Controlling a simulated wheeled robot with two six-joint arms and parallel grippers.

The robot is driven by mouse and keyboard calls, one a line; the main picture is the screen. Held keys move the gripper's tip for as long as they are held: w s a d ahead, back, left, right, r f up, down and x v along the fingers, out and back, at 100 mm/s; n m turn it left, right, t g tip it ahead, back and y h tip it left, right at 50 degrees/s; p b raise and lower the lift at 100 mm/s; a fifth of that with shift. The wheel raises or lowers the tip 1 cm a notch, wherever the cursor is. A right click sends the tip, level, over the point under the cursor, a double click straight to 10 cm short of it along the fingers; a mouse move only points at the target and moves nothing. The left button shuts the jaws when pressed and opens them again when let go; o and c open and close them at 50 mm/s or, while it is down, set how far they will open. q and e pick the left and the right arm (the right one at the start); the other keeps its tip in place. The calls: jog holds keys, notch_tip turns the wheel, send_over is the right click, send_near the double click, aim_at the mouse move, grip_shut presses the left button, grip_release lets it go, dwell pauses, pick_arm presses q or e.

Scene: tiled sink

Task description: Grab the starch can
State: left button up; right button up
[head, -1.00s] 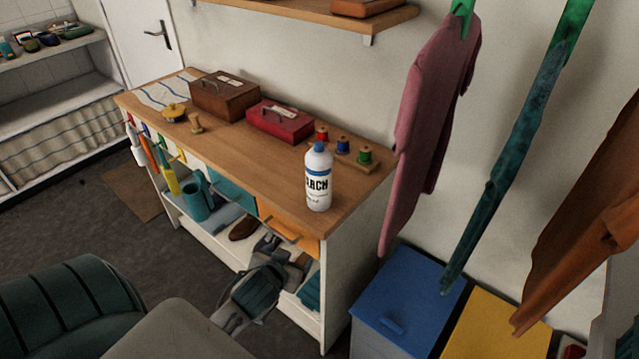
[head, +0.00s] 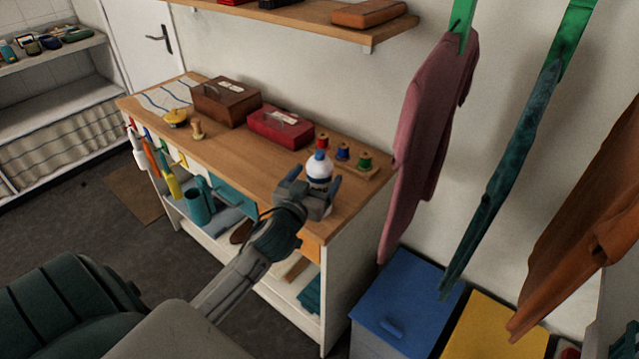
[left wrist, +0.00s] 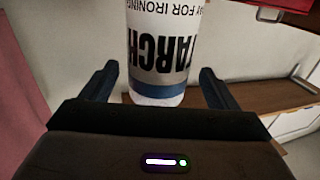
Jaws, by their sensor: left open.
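The starch can (head: 319,168) is white with a blue cap and stands upright on the wooden counter near its right front end. In the head view my left gripper hides its lower part. In the left wrist view the can (left wrist: 162,50) appears upside down, with black lettering and a blue band, between the two fingers. My left gripper (head: 317,181) is open, with one finger on either side of the can. Gaps show between the can and both fingers in the wrist view. My right gripper is in neither view.
Behind the can stand thread spools (head: 343,152) on a wooden holder and a red box (head: 280,127). A brown box (head: 225,100) stands farther left. A pink garment (head: 432,140) hangs to the right, above a blue bin (head: 405,305). A shelf (head: 300,25) is above.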

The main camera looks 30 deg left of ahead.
pick_arm(q)
jog(key=w, duration=0.2)
jog(key=w+p, duration=0.1)
jog(key=shift+w+a, duration=0.2)
jog(key=shift+w, duration=0.15)
jog(key=shift+w+f, duration=0.1)
jog(key=shift+w, duration=0.15)
jog(key=shift+s, duration=0.1)
jog(key=shift+c, duration=0.6)
jog(key=c, duration=1.2)
jog(key=shift+c, duration=0.2)
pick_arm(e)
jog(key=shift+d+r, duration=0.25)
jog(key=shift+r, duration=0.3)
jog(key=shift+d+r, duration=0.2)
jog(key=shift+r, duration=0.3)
